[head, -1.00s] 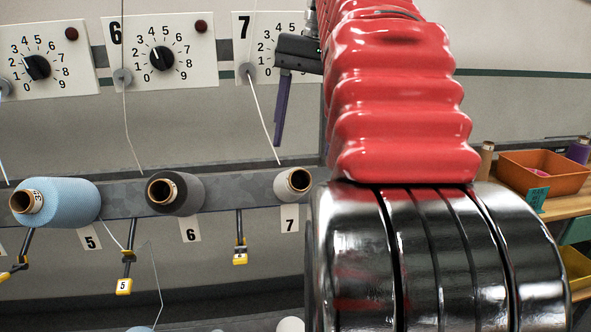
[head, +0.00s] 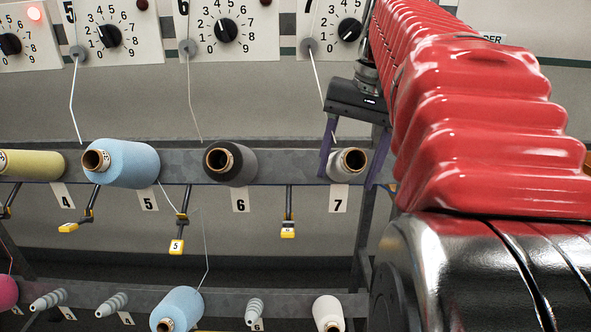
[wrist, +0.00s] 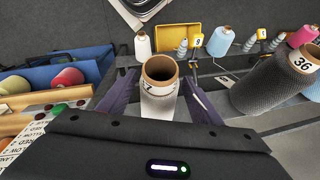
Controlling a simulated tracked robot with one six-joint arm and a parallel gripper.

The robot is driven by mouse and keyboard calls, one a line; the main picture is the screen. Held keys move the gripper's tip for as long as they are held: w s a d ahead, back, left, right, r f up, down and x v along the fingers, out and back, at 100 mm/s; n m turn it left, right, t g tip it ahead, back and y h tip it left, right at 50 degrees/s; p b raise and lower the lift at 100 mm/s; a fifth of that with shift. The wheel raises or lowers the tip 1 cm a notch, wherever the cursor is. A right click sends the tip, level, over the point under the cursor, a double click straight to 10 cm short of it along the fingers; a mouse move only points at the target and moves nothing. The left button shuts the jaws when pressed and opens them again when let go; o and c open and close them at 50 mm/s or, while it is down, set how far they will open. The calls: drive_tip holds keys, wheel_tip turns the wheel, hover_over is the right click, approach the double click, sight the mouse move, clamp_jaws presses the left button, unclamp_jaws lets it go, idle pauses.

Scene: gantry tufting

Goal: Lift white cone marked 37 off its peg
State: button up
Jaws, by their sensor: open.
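The white cone (head: 345,172) sits on its peg on the upper rail above the number 7 tag (head: 339,198). Its brown tube end points toward me. In the wrist view the white cone (wrist: 158,104) stands between the fingers, and its tube label shows a "7", the rest cut off or hidden. My gripper (head: 348,178) is open, with one purple finger on each side of the cone. It also shows in the wrist view (wrist: 160,80), where small gaps seem to remain beside the cone; contact is hard to tell. The peg itself is hidden inside the cone.
A dark grey cone (head: 232,165) is the left neighbour at 6; in the wrist view it is marked 36 (wrist: 280,82). A blue cone (head: 128,163) is at 5. Another white cone (head: 328,312) is on the lower rail. A blue bin (wrist: 40,75) lies left in the wrist view.

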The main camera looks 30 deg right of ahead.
drive_tip(key=shift+w+a+f, duration=0.15)
drive_tip(key=shift+f, duration=1.25)
drive_tip(key=shift+c, duration=0.5)
drive_tip(key=c, duration=1.2)
drive_tip(key=shift+s+a+r, duration=0.3)
drive_tip(key=shift+s+r, duration=0.1)
drive_tip(key=shift+r, duration=0.05)
